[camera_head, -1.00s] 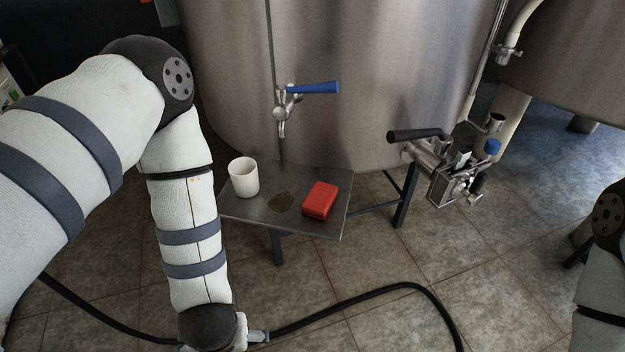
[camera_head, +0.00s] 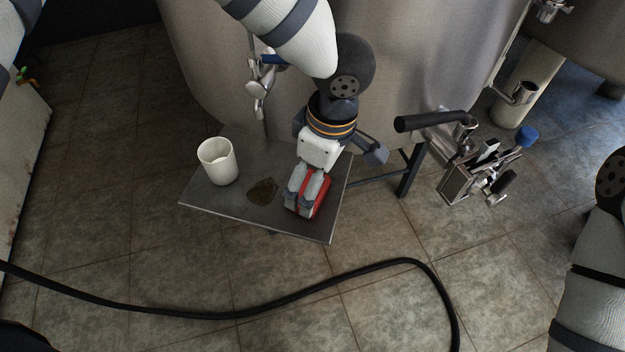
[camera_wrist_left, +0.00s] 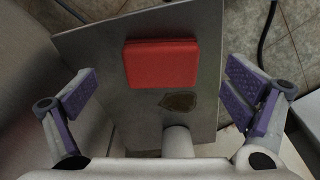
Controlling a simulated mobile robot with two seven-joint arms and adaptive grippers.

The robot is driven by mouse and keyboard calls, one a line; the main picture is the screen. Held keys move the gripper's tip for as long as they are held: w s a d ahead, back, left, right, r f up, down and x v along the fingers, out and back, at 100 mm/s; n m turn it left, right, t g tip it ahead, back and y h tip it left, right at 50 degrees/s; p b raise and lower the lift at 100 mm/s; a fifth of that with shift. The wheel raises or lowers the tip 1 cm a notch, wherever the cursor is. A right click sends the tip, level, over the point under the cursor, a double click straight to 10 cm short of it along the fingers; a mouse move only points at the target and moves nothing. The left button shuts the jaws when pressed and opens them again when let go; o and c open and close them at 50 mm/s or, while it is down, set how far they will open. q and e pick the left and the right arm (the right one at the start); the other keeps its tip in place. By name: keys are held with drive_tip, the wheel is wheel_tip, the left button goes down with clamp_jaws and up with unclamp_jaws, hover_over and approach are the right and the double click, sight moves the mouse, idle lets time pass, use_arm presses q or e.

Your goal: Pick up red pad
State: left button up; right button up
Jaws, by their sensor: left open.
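The red pad (camera_head: 322,198) lies flat on the small metal shelf (camera_head: 222,202) in front of the steel tank. In the head view my left gripper (camera_head: 304,204) is over the pad and hides much of it. In the left wrist view the whole pad (camera_wrist_left: 161,63) shows ahead of the open fingers, centred a little left of the middle between them (camera_wrist_left: 170,98). The fingers are wide apart with nothing between them, and the pad appears untouched. My right arm shows at the right edge of the head view, but its gripper is out of frame.
A white cup (camera_head: 218,162) stands on the shelf's left part, beside a brown puddle (camera_head: 262,191). A blue-handled tap (camera_head: 262,75) hangs above the shelf. A black-handled valve (camera_head: 430,120) juts out to the right. A black hose (camera_head: 230,313) crosses the floor.

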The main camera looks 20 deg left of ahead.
use_arm(q)
drive_tip(key=f, duration=0.1)
drive_tip(key=a+f, duration=0.1)
drive_tip(key=f, duration=0.2)
drive_tip(key=shift+a+f, duration=0.15)
drive_tip(key=shift+a, duration=0.1)
drive_tip(key=c, duration=1)
drive_tip(key=shift+c, duration=0.2)
drive_tip(key=shift+w, duration=0.1)
